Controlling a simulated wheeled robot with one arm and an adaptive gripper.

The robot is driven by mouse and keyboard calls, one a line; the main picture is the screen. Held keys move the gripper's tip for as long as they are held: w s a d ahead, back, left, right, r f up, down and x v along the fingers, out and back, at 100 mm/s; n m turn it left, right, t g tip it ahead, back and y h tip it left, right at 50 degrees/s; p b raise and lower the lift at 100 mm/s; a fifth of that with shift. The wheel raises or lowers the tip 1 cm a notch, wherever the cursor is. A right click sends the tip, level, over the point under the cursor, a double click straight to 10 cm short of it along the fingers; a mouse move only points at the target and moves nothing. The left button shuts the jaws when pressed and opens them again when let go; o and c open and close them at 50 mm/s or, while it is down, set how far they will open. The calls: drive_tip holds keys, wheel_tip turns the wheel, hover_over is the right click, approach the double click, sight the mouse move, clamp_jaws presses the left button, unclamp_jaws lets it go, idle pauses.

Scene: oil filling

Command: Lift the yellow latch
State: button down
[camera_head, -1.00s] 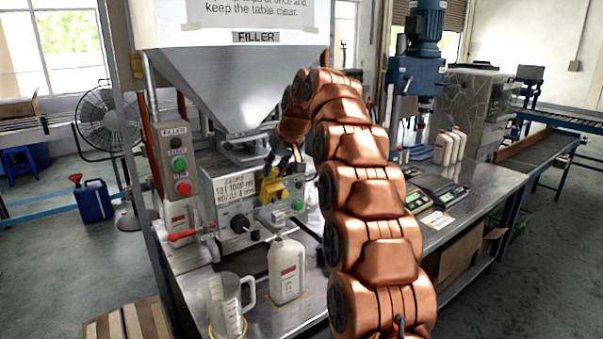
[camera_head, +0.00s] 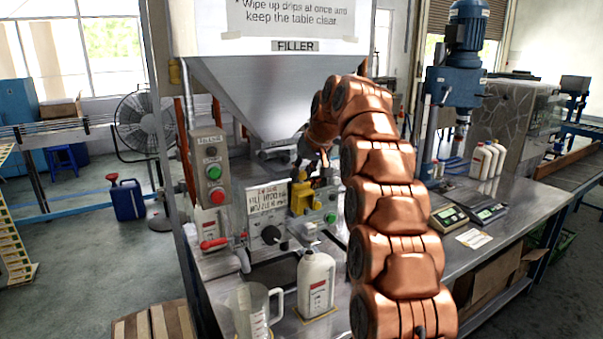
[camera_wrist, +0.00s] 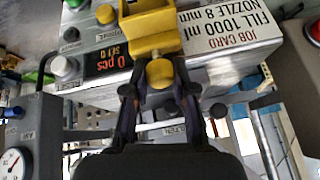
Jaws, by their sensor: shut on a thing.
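The yellow latch (camera_head: 301,197) is on the front of the filler's control box, right of the job card. In the wrist view the yellow latch (camera_wrist: 152,32) is at the top centre, and its lower rounded part sits between my fingertips. My gripper (camera_wrist: 160,90) is shut on this lower part. How far the latch is raised, I cannot tell.
A white bottle (camera_head: 316,284) and a clear jug (camera_head: 252,312) stand on the steel table in front of the box. The grey button box (camera_head: 211,168) stands beside the hopper (camera_head: 262,95). Scales (camera_head: 449,217) lie right of my arm.

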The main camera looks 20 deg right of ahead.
drive_tip(key=shift+a+f, duration=0.1)
drive_tip(key=shift+a, duration=0.05)
drive_tip(key=c, duration=1)
unclamp_jaws()
drive_tip(key=shift+o, duration=0.2)
drive_tip(key=v, duration=0.7)
drive_tip(key=shift+r, duration=0.2)
drive_tip(key=shift+c, duration=0.3)
